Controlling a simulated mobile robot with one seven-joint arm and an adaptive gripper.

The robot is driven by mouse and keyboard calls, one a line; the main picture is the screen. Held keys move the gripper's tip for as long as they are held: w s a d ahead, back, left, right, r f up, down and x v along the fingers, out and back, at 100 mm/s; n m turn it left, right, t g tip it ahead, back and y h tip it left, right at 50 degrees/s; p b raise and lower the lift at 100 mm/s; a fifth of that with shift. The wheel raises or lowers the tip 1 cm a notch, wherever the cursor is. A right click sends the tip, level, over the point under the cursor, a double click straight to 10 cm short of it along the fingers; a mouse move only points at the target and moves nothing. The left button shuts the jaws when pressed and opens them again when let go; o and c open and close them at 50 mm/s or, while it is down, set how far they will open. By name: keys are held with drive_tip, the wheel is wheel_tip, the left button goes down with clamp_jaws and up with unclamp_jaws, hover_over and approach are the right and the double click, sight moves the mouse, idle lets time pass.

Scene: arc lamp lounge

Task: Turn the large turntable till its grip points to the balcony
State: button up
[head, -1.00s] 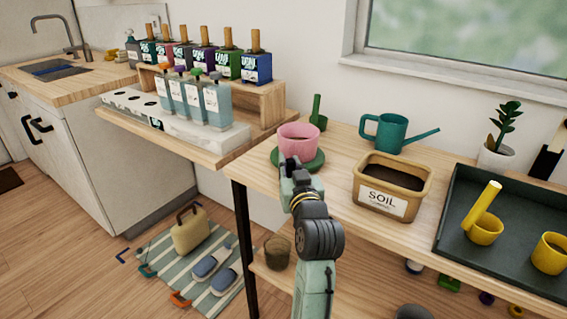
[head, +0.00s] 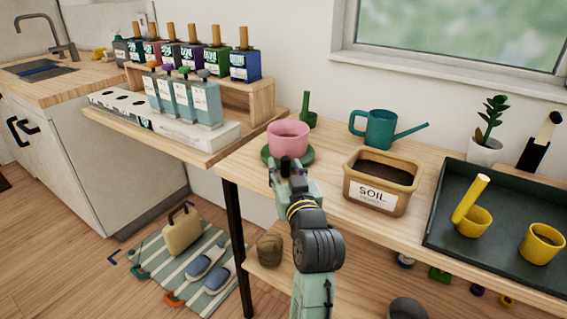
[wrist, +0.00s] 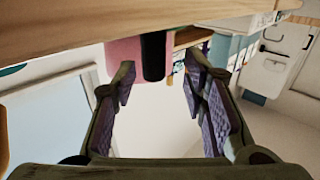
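The turntable is a flat green disc (head: 307,157) on the wooden bench, with a pink pot (head: 288,141) standing on it. My gripper (head: 281,170) is in front of the pot at the disc's near edge and hides part of the disc. In the wrist view, which looks upside down, my gripper's fingers (wrist: 160,88) are spread apart. A dark upright post (wrist: 153,57), perhaps the turntable's grip, shows in front of the pink pot (wrist: 122,55), between the fingers. I cannot tell whether they touch it. The balcony cannot be made out.
A soil box (head: 372,204) stands just right of my gripper. A green scoop (head: 307,115) and a teal watering can (head: 378,128) stand behind. A dark tray (head: 436,228) with yellow cups is at right. The bottle shelf (head: 228,142) is left.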

drive_tip(key=s, duration=0.4)
drive_tip(key=shift+s+d, duration=0.1)
drive_tip(key=shift+d, duration=0.25)
